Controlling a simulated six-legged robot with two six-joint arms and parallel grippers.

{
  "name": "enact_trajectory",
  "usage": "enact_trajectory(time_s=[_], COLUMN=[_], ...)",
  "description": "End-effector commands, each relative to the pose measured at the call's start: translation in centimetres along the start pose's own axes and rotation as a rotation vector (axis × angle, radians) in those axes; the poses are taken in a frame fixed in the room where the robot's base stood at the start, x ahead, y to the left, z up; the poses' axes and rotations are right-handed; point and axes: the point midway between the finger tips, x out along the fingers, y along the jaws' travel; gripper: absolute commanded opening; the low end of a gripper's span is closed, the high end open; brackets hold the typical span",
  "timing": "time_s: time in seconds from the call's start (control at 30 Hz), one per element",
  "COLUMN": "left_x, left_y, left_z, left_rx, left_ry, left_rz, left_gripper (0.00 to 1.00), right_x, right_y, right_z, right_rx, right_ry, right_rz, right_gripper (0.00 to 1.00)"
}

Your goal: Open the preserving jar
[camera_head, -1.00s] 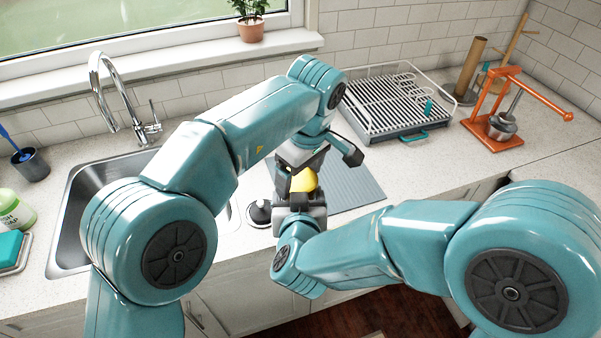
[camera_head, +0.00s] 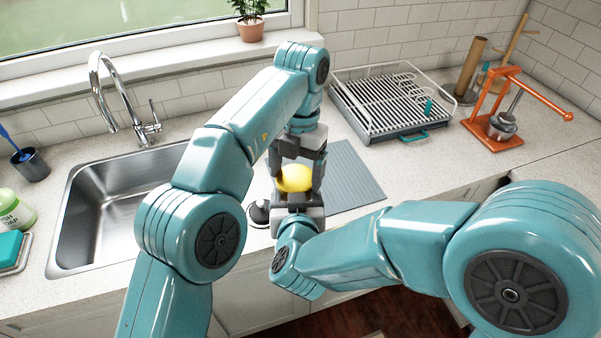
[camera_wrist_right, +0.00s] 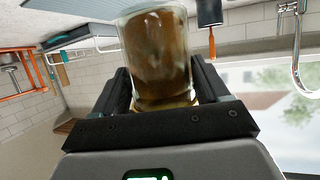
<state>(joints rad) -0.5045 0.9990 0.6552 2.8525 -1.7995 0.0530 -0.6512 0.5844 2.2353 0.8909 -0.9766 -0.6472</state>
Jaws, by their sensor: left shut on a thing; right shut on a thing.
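The preserving jar (camera_wrist_right: 160,60) shows in the right wrist view as clear glass with brown contents. It stands between the fingers of my right gripper (camera_wrist_right: 165,105), which is shut on it. In the head view its yellow lid (camera_head: 295,179) shows, while the glass body is mostly hidden by my right gripper (camera_head: 298,200). My left gripper (camera_head: 298,168) reaches down from above with its dark fingers either side of the yellow lid, and is shut on it. I cannot tell whether the lid is still seated on the jar.
A grey ribbed mat (camera_head: 350,180) lies behind and right of the jar. A small black round object (camera_head: 258,212) is on the counter just left. The sink (camera_head: 105,215) is further left; a dish rack (camera_head: 390,105) and an orange press (camera_head: 500,125) stand at back right.

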Motion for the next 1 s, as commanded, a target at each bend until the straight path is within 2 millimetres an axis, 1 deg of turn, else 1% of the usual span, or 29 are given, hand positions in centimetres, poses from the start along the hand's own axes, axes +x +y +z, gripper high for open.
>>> enact_trajectory(time_s=[0.07,0.1,0.13,0.33,0.43,0.47,0.57,0.6,0.67,0.7,0.77,0.8,0.83,0.87,0.9,0.93,0.97,1.0], left_x=[-0.1,-0.1,-0.1,0.0,0.0,-0.1,-0.5,-0.9,-2.0,-3.0,-5.0,-6.5,-7.8,-9.2,-11.1,-12.6,-14.1,-16.2], left_y=[-0.2,-0.2,-0.2,-0.1,-0.1,-0.1,1.0,1.9,3.4,4.4,5.8,6.6,7.1,7.4,7.7,7.8,7.7,7.3], left_z=[0.1,0.1,0.1,0.1,0.8,1.4,4.3,5.9,8.4,10.0,12.3,13.7,14.6,15.5,16.5,17.2,17.8,18.4], left_rx=[0.004,0.004,0.004,0.003,0.001,0.0,-0.01,-0.013,-0.009,0.001,0.029,0.055,0.079,0.108,0.151,0.19,0.233,0.297], left_ry=[-0.007,-0.006,-0.006,-0.004,-0.041,-0.067,-0.213,-0.292,-0.422,-0.514,-0.649,-0.738,-0.804,-0.87,-0.956,-1.02,-1.082,-1.163], left_rz=[-0.003,-0.003,-0.002,-0.001,-0.002,-0.002,0.048,0.09,0.168,0.228,0.324,0.388,0.436,0.485,0.55,0.599,0.648,0.711], left_gripper=[0.46,0.92,1.0,1.0,1.0,1.0,1.0,1.0,1.0,1.0,1.0,1.0,1.0,1.0,1.0,1.0,1.0,1.0], right_x=[-0.1,-0.1,-0.1,0.0,0.0,0.0,0.0,0.0,0.0,0.0,0.0,0.0,0.0,0.0,0.0,0.0,0.0,0.0], right_y=[-0.2,-0.2,-0.2,-0.1,0.0,0.0,0.0,0.0,0.0,0.0,0.0,0.0,0.0,0.0,0.0,0.0,0.1,0.1], right_z=[0.0,0.0,0.0,-0.1,-0.1,-0.1,-0.1,-0.1,-0.1,-0.1,-0.1,-0.1,-0.1,-0.1,-0.1,-0.1,-0.1,-0.1], right_rx=[-0.004,-0.004,-0.004,-0.001,0.0,0.0,0.001,0.001,0.001,0.002,0.002,0.002,0.002,0.002,0.002,0.002,0.002,0.002], right_ry=[0.001,0.001,0.001,0.001,0.002,0.002,0.002,0.002,0.002,0.002,0.002,0.002,0.002,0.002,0.002,0.002,0.002,0.002], right_rz=[-0.008,-0.007,-0.007,-0.002,-0.001,-0.001,0.0,0.0,0.001,0.001,0.001,0.001,0.001,0.001,0.001,0.001,0.002,0.002], right_gripper=[0.0,0.0,0.0,0.0,0.0,0.0,0.0,0.0,0.0,0.0,0.0,0.0,0.0,0.0,0.0,0.0,0.0,0.0])
